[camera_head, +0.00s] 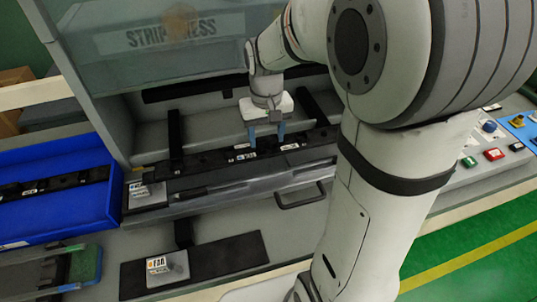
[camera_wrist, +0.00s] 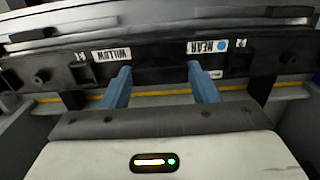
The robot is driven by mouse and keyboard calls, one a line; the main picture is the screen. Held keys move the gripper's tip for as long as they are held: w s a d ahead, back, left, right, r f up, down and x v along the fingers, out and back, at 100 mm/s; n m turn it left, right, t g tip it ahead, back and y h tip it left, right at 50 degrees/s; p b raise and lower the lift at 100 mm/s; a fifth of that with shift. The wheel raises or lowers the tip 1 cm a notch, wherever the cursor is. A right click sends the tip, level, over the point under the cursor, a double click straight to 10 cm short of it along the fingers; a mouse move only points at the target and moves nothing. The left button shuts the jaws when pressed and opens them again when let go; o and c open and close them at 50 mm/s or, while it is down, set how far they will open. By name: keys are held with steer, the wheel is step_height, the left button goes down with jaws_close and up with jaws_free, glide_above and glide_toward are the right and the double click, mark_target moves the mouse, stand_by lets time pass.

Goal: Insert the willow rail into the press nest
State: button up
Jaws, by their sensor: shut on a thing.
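The willow rail (camera_head: 215,158) is a long dark bar with white labels, lying across the front of the press. The press nest is largely hidden by the rail and my arm; I cannot tell whether the rail is seated.
The strip press (camera_head: 112,130) has a clear panel above my gripper. A blue bin (camera_head: 60,216) at left holds another dark rail (camera_head: 60,185). Buttons (camera_head: 493,154) are at right.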

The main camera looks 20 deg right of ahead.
mark_target(267, 147)
step_height(267, 147, down, 7)
steer(key=shift+r, duration=0.1)
stand_by(0.4)
steer(key=o, duration=1.2)
